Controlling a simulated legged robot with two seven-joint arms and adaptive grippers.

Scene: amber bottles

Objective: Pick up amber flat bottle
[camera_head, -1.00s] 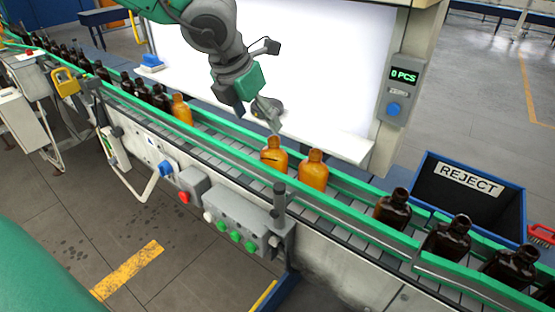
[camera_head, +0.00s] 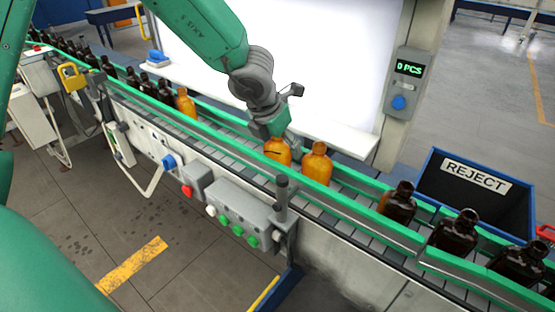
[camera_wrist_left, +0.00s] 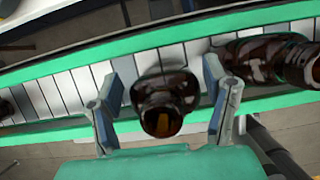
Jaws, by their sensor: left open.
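An amber bottle (camera_head: 277,152) with a dark line across its side stands upright on the conveyor. A second amber bottle (camera_head: 317,164) stands just right of it; I cannot tell which of them is flat. My left gripper (camera_head: 280,138) is at the top of the first bottle in the head view and partly hidden behind it. In the left wrist view, its two fingers are apart, on either side of a bottle (camera_wrist_left: 170,88) that looks dark brown there, with gaps on both sides. Another bottle (camera_wrist_left: 262,60) is to the right in that view. My right gripper is not in view.
Green rails (camera_head: 220,141) run along both sides of the conveyor. Darker bottles (camera_head: 455,233) stand downstream at right, and several more upstream at left. A blue reject bin (camera_head: 484,213) stands behind the belt at right. A white lit panel (camera_head: 335,60) is behind the gripper.

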